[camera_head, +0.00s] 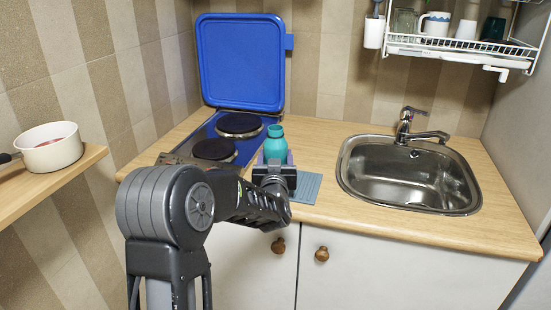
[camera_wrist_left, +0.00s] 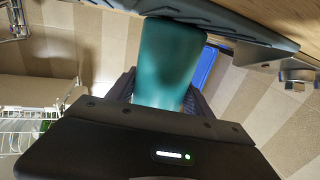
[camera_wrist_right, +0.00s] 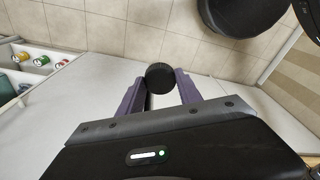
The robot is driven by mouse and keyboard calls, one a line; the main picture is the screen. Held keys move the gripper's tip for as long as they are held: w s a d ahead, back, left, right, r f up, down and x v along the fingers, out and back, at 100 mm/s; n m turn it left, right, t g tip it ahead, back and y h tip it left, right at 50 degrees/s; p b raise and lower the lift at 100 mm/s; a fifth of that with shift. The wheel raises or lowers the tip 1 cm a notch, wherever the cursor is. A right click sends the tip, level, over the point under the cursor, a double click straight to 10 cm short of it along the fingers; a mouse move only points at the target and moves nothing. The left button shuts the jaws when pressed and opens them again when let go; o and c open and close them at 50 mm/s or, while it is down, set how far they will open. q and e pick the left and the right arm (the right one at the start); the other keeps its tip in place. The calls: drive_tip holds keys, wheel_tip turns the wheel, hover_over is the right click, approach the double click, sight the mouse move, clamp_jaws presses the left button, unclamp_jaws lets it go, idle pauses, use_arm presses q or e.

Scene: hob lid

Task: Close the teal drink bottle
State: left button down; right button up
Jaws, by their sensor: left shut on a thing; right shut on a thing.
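The teal drink bottle (camera_head: 276,146) stands upright on the counter beside the hob, on or at the edge of a grey-blue ribbed mat (camera_head: 308,187). No lid shows on its neck. My left gripper (camera_head: 274,163) is shut around the bottle's body; the left wrist view shows the teal body (camera_wrist_left: 170,62) between the fingers. My right gripper (camera_wrist_right: 160,88) is shut on a small round black cap (camera_wrist_right: 160,76), held at the fingertips. The right gripper is outside the head view. The bottle's lower part is hidden behind my left arm.
The hob (camera_head: 222,140) with its raised blue lid (camera_head: 240,62) is behind and left of the bottle. A steel sink (camera_head: 410,178) and tap (camera_head: 408,125) are at right. A dish rack (camera_head: 460,48) hangs above. A pot (camera_head: 50,147) sits on the left shelf. Counter between mat and sink is clear.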

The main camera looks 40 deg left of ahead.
drive_tip(key=shift+r+p, duration=0.5)
use_arm(q)
wheel_tip(320, 180, up, 10)
idle(0.3)
drive_tip(key=c, duration=0.9)
unclamp_jaws()
clamp_jaws()
